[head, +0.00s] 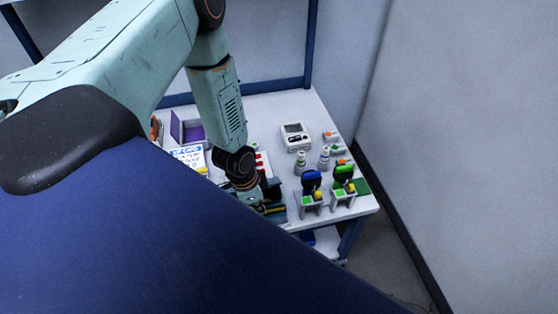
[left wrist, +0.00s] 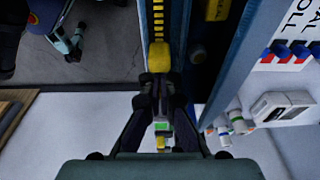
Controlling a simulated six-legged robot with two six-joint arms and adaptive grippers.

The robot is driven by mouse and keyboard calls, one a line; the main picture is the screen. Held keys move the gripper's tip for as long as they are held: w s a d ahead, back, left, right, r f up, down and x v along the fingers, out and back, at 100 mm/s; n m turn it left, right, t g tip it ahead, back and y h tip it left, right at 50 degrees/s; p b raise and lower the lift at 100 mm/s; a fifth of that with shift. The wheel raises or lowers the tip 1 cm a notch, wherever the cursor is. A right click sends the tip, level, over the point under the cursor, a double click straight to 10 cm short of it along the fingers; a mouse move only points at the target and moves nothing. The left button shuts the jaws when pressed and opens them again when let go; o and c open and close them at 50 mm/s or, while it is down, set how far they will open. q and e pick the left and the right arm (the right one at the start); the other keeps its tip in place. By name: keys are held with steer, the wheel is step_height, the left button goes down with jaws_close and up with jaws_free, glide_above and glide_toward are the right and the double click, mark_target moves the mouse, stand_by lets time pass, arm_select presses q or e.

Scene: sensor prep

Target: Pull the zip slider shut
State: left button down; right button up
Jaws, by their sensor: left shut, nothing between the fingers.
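The zip slider (left wrist: 160,57) is a yellow block on a dark zip track (left wrist: 158,20) with yellow marks, seen in the left wrist view. My left gripper (left wrist: 160,80) is shut and empty. Its fingertips show just below the slider in the picture; I cannot tell whether they touch it. In the head view my left gripper (head: 268,200) points down at the front edge of the table, and the arm hides much of the zip. A bit of yellow and dark strip (head: 275,210) shows beside the fingers.
On the white table (head: 270,110) stand a purple-lined box (head: 187,130), a white meter (head: 296,137), two small bottles (head: 301,163), and blue (head: 312,182) and green (head: 344,175) tools in holders. A wall closes the right side. The table's back middle is clear.

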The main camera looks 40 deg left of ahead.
arm_select(q)
steer(key=shift+s+a+p, duration=0.95)
steer(key=shift+s+p, duration=0.05)
steer(key=shift+s, duration=0.15)
steer(key=shift+s+a+p, duration=0.7)
steer(key=shift+s+a, duration=0.2)
steer(key=shift+s, duration=0.15)
steer(key=shift+w+d, duration=0.3)
steer(key=shift+w, duration=0.1)
step_height(320, 180, up, 7)
steer(key=p, duration=0.7)
